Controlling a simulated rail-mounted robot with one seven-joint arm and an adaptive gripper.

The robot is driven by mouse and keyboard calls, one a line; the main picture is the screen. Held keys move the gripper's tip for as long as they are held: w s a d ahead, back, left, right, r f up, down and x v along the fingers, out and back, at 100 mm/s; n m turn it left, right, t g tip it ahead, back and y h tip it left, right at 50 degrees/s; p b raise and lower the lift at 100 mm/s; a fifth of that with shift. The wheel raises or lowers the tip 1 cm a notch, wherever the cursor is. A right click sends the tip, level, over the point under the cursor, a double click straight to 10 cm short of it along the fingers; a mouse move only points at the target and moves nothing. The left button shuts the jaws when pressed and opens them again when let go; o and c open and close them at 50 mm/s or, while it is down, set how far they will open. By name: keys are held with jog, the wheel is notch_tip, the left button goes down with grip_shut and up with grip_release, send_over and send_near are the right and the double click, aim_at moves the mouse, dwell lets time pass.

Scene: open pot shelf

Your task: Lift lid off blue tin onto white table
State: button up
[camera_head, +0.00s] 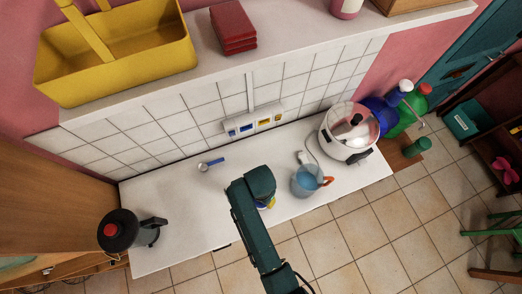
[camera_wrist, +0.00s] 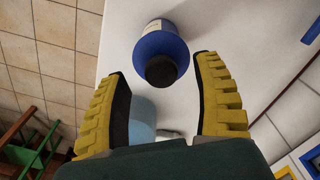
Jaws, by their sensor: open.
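In the wrist view the blue tin (camera_wrist: 160,42) stands on the white table (camera_wrist: 255,65), with a pale label on its side. Its lid (camera_wrist: 160,70) shows a round black knob in the middle, facing the camera. My gripper (camera_wrist: 163,68) is open, with yellow ribbed fingers either side of the knob in the picture. I see no contact, and the height gap is hard to judge. In the head view the white table (camera_head: 180,215) runs along the tiled wall. My teal arm covers the tin there, with only a small blue and yellow patch showing beside the wrist.
A light blue jug (camera_head: 304,182) with an orange handle stands close right of my arm. A white pot (camera_head: 345,135) is at the table's right end. A black kettle-like vessel (camera_head: 118,231) is at the left. A blue-handled item (camera_head: 210,163) lies behind. The left-middle table is clear.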

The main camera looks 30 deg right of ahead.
jog(key=shift+f, duration=0.9)
grip_shut()
